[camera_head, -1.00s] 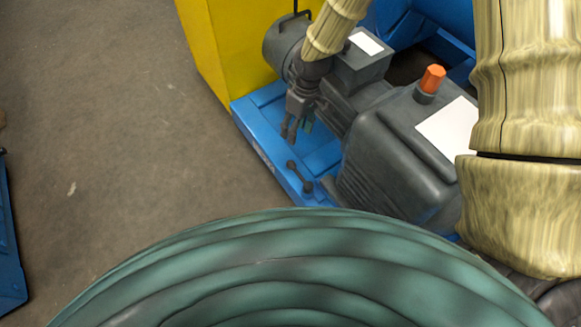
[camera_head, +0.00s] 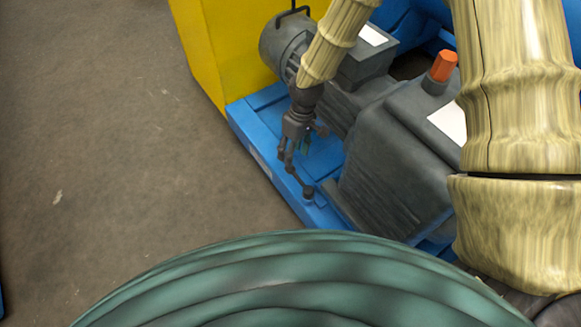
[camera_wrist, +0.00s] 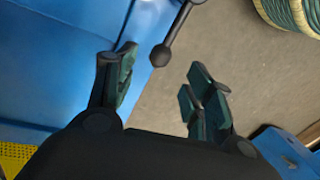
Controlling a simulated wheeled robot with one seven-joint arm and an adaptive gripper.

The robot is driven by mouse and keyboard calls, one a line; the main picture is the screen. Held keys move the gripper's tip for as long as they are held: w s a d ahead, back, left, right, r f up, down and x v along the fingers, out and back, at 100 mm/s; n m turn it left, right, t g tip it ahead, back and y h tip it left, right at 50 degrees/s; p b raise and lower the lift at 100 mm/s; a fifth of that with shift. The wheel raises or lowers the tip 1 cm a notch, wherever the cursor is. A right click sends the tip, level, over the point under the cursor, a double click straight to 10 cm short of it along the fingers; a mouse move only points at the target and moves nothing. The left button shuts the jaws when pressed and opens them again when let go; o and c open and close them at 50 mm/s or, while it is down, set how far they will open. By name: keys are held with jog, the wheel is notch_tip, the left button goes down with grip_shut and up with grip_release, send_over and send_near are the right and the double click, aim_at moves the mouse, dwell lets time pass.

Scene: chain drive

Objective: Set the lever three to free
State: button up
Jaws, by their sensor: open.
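The lever (camera_head: 300,182) is a short dark handle with a ball end, mounted on the blue base frame (camera_head: 262,140) in front of the grey gear housing. In the wrist view the lever (camera_wrist: 176,32) reaches down from the top, its ball end lying between and ahead of the fingers. My gripper (camera_head: 287,158) is open and empty, close above the ball end in the head view. In the wrist view the gripper (camera_wrist: 158,88) shows both dark green finger pads spread apart. I cannot tell whether a finger touches the lever. No lever number is readable.
A yellow block (camera_head: 215,50) is behind. Open concrete floor (camera_head: 110,150) lies to the left.

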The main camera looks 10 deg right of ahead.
aim_at(299, 180)
jog(key=f+b, duration=0.1)
jog(key=f, duration=0.3)
jog(key=a+f+b, duration=0.1)
jog(key=f, duration=0.1)
jog(key=shift+s+f+b, duration=0.3)
jog(key=shift+s+b, duration=0.05)
grip_shut()
